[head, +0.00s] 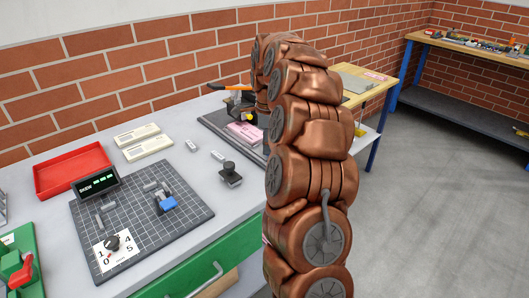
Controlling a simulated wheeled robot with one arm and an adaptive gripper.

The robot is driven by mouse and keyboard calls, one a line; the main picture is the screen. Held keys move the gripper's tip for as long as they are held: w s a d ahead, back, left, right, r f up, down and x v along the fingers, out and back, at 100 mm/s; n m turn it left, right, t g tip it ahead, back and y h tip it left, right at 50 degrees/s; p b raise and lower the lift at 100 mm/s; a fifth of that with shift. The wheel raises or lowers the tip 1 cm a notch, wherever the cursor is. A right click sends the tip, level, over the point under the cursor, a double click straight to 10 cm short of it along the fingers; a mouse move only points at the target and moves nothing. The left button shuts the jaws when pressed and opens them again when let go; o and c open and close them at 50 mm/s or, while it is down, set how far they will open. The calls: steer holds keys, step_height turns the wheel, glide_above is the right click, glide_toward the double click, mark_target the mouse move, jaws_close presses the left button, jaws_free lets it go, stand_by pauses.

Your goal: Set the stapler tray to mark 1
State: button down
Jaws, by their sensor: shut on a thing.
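A dark flat station (214,121) stands on the bench left of my arm, with pink sheets (243,134) on it. An orange handle (236,87) and a black body (236,101) with a small yellow part rise at its far side. I take this for the stapler and its tray, but cannot be sure. Its right part is hidden behind my copper-coloured arm, and no tray mark can be read. The arm bends down at its top, close to the black body. My gripper is hidden there, and I cannot see what it holds.
A dark gridded board (187,228) in front bears a display box, a blue-based part (167,204) and a numbered dial (112,243). A red tray (73,169), white-topped blocks (147,147) and a black knobbed piece (230,174) stand nearby. A green device (25,262) is at left.

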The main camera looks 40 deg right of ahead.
steer(key=shift+w, duration=1.35)
steer(key=c, duration=1)
jaws_free()
steer(key=shift+a, duration=0.1)
steer(key=shift+r, duration=0.15)
step_height(320, 180, up, 7)
steer(key=shift+r, duration=0.15)
